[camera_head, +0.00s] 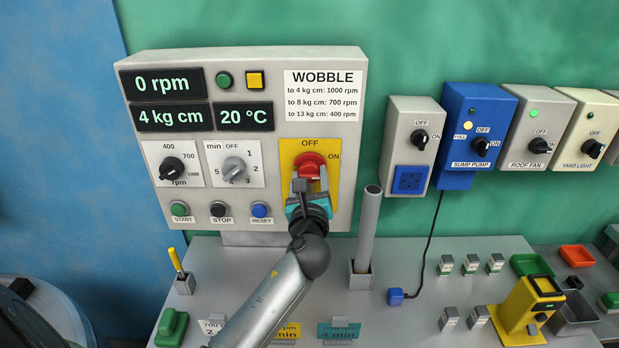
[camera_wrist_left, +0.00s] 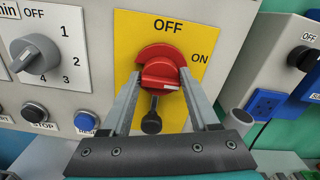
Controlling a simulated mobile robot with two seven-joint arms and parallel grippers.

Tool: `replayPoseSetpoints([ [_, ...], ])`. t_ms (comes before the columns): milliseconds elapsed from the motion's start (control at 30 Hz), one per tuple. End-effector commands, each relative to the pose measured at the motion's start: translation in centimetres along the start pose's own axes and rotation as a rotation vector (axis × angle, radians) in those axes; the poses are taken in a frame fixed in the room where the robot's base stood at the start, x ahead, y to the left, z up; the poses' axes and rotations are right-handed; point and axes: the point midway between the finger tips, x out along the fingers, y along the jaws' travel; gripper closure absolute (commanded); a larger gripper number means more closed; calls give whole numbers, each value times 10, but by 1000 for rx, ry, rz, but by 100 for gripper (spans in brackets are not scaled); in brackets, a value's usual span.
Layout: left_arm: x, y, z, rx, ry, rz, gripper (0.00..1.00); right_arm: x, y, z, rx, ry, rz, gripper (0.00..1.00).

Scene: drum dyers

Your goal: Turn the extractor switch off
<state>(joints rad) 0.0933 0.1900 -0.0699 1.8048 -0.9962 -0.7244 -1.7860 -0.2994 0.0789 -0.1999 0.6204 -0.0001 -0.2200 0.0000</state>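The extractor switch is a red rotary knob (camera_head: 310,165) on a yellow plate (camera_head: 289,156) marked OFF at the top and ON at the right. In the left wrist view the red knob (camera_wrist_left: 160,70) has its pale mark toward the right, on the ON side. A dark rod with a rounded end (camera_wrist_left: 152,118) hangs below it. My left gripper (camera_head: 307,190) is at the panel in front of the knob. In the left wrist view its fingers (camera_wrist_left: 160,80) stand apart, one on each side of the knob; contact cannot be told. My right gripper is out of view.
The grey control panel (camera_head: 270,70) reads 0 rpm and carries dials and buttons close by. A grey upright tube (camera_head: 367,230) stands right of my left arm. Switch boxes, including a blue one (camera_head: 474,130), line the wall. Small items cover the grey bench (camera_head: 400,325).

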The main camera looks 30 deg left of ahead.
Motion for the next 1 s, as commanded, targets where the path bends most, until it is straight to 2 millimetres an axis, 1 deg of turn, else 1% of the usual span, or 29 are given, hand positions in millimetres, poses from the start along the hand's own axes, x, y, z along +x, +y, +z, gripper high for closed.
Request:
replayPoseSetpoints([
  [33,0,0,0,0,0,0,46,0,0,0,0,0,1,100],
  [67,0,0,0,0,0,0,49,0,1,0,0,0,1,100],
  [400,0,0,0,0,1,0,87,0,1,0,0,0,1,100],
  [500,0,0,0,0,1,0,97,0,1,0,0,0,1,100],
  [767,0,0,0,-29,1,0,97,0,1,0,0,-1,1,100],
  [1000,-1,0,-1,-155,2,0,97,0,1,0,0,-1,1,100],
])
